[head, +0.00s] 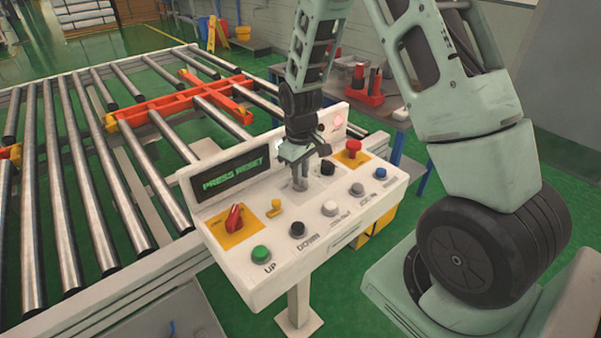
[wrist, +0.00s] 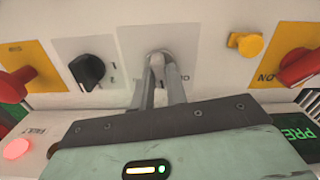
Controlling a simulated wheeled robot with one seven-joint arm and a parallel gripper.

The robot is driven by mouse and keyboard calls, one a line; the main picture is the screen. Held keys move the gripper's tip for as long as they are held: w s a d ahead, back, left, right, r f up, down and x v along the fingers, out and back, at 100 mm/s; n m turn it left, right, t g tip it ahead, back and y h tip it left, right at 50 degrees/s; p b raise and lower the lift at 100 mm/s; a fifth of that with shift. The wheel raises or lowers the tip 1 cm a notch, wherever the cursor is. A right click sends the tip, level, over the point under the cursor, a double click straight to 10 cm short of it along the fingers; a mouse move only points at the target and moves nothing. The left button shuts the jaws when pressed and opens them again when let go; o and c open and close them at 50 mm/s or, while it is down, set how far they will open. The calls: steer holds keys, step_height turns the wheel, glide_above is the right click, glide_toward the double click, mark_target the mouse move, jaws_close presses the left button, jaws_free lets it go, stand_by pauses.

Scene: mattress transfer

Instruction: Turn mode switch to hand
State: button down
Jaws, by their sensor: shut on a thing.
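The white control panel (head: 318,229) stands in front of my arm, with its screen reading "PRESS RESET". My gripper (head: 298,184) points down at the panel's back row. In the wrist view its two fingers (wrist: 164,84) are shut on a small grey switch on a pale plate, which I take for the mode switch (wrist: 157,60). The fingers hide most of it, so its setting and label cannot be read. A black selector knob (wrist: 87,70) marked 1 and 2 sits beside it on one side. A yellow knob (wrist: 246,44) sits on the other.
A red rotary switch (head: 234,217) and a red push button (head: 353,148) stand on yellow plates. Green (head: 260,254), black (head: 297,229), white (head: 330,208) and blue (head: 381,174) buttons line the front. A roller conveyor (head: 95,200) lies behind left. A red light (wrist: 17,149) is lit.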

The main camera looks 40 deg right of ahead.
steer(key=shift+m, duration=0.9)
steer(key=c, duration=1.4)
jaws_free()
steer(key=shift+r, duration=0.15)
step_height(320, 180, up, 17)
steer(key=b, duration=0.2)
steer(key=shift+r, duration=0.1)
